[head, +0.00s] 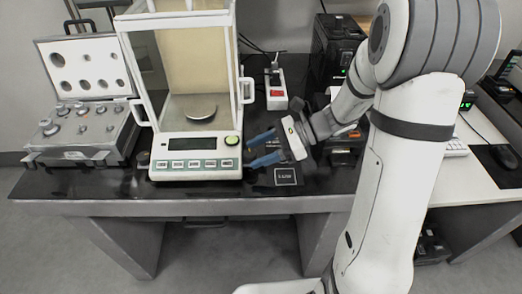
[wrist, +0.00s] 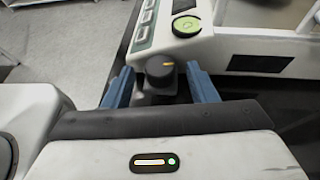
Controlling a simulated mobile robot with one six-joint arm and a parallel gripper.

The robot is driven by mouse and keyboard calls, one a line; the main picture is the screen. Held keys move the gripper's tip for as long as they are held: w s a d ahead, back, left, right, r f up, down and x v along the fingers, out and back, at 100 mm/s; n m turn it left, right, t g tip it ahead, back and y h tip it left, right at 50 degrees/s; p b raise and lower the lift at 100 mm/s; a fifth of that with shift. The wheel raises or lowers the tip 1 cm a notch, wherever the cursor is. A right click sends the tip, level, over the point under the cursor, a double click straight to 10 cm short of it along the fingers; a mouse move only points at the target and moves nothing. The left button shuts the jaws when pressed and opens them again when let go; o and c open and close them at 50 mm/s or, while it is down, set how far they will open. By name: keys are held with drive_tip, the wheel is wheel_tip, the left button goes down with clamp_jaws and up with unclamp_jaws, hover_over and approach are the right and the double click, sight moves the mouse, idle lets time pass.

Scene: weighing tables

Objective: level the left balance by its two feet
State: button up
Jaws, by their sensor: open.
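The left balance (head: 196,146), white with a glass draft shield, stands on the dark tabletop. Its green bubble level (head: 231,141) also shows in the wrist view (wrist: 187,26); I cannot tell whether the bubble is centred. My gripper (head: 248,154) is open at the balance's right front corner. In the wrist view its blue fingers stand on either side of a black foot knob (wrist: 160,72) with an orange mark, with gaps showing at both sides. A dark round piece, seemingly the other foot (head: 143,159), shows at the balance's left front corner.
An open case of weights (head: 82,130) stands left of the balance. A small dark card (head: 285,177) lies near the front edge. A power strip (head: 275,90) and black equipment (head: 333,48) are behind my gripper. A white table (head: 483,165) is at right.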

drive_tip(key=shift+c, duration=0.2)
drive_tip(key=c, duration=0.9)
drive_tip(key=shift+w+r+n+g+p, duration=0.15)
drive_tip(key=shift+w+n+g+p, duration=0.05)
drive_tip(key=shift+n+g+p, duration=0.5)
drive_tip(key=shift+c, duration=0.2)
drive_tip(key=shift+h, duration=0.3)
drive_tip(key=o, duration=1)
drive_tip(key=shift+p+v, duration=0.45)
drive_tip(key=shift+v, duration=3.4)
